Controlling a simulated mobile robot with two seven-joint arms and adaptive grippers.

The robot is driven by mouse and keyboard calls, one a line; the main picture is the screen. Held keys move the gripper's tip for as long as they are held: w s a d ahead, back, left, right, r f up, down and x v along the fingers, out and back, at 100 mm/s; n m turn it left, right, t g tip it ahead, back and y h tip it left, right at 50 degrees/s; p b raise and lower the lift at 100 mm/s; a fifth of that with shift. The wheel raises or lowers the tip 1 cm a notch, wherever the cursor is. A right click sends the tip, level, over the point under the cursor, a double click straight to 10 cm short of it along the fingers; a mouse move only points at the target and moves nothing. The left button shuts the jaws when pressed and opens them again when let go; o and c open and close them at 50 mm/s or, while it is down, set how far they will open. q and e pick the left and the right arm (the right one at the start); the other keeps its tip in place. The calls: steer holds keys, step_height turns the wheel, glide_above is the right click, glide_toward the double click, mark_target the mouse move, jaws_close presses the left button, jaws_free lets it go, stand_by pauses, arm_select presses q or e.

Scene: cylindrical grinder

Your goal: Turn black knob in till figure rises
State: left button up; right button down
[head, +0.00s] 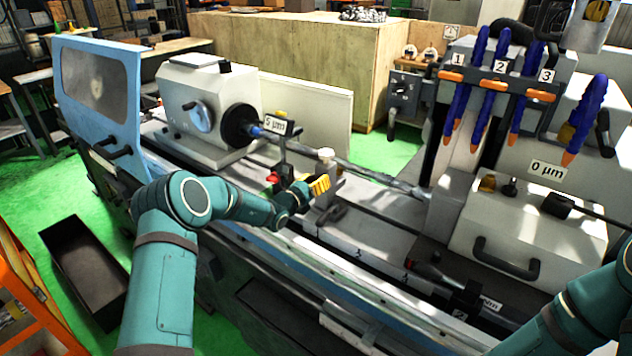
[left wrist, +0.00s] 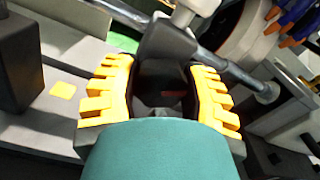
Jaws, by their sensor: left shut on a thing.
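My left gripper (head: 318,187), with yellow finger pads, is at the steady rest on the machine bed, below its pale top knob (head: 326,154). In the left wrist view the fingers (left wrist: 160,97) are around a dark part, which I take for the black knob; its outline is mostly hidden between them. A dark grey upright of the rest (left wrist: 166,45) stands just beyond. A sign with the figure 5 µm (head: 275,125) stands left of the rest, and a sign with 0 µm (head: 547,170) is on the wheelhead. My right gripper is out of view.
The long shaft (head: 375,174) runs close behind the gripper from the headstock (head: 200,105). Several blue coolant hoses (head: 490,90) hang at the right. A black handle (head: 505,262) is on the wheelhead's front. An empty dark bin (head: 85,260) stands on the floor at left.

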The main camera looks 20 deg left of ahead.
arm_select(q)
steer(key=shift+f+m+b, duration=0.2)
steer(key=shift+m+b, duration=2.4)
steer(key=shift+b, duration=0.9)
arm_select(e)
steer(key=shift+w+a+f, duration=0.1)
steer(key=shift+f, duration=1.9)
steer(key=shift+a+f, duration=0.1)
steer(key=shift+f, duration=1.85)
arm_select(q)
steer(key=shift+r+m+b, duration=0.1)
steer(key=shift+m+b, duration=0.8)
steer(key=shift+b, duration=0.25)
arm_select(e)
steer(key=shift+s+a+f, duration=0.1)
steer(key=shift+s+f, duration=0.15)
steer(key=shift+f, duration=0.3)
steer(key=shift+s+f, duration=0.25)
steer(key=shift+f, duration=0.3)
arm_select(q)
steer(key=o, duration=1.2)
steer(key=shift+s+a+r, duration=0.1)
steer(key=v, duration=1.1)
steer(key=shift+s+a, duration=0.1)
steer(key=shift+s, duration=0.3)
